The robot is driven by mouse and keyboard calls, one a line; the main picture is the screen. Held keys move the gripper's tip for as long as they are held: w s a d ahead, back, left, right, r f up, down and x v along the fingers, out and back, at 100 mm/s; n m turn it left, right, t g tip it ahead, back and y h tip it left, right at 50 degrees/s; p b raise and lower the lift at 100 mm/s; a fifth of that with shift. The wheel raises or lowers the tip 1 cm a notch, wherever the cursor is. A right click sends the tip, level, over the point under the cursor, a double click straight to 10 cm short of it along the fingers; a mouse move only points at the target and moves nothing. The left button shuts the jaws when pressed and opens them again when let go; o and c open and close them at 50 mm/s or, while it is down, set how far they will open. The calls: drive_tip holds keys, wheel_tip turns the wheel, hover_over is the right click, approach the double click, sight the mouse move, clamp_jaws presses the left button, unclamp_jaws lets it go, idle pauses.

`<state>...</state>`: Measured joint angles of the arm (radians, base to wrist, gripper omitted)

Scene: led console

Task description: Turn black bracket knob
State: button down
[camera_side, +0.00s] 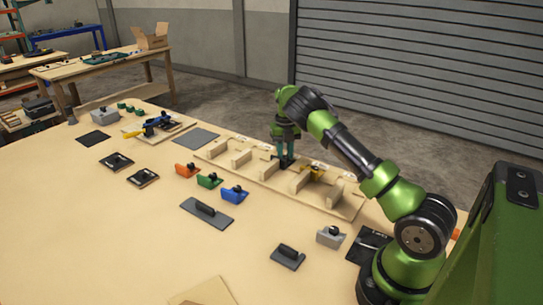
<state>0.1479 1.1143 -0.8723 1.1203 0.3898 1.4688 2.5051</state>
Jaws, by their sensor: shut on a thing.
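My gripper (286,153) points straight down over the long wooden fixture (350,209) near the back edge of the table. It is shut on a small dark piece (284,164) that sits between the fixture's upright wooden dividers. This looks like the black bracket with its knob, but the fingers cover most of it, so the knob and its angle cannot be made out. A yellow bracket (312,171) with a dark knob sits in the fixture just to the right of my gripper.
Orange (187,170), green (209,180) and blue (234,194) brackets with black knobs stand in front of the fixture. A grey bracket (330,236) stands at the right. The table's front left is clear.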

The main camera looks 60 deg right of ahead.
sight(284, 157)
drive_tip(key=shift+w+r+m, duration=0.15)
drive_tip(key=shift+r+m, duration=0.05)
drive_tip(key=shift+m, duration=0.1)
idle(0.4)
drive_tip(key=c, duration=1.2)
unclamp_jaws()
drive_tip(key=shift+o, duration=0.2)
drive_tip(key=shift+f, duration=0.1)
wheel_tip(284, 157, up, 17)
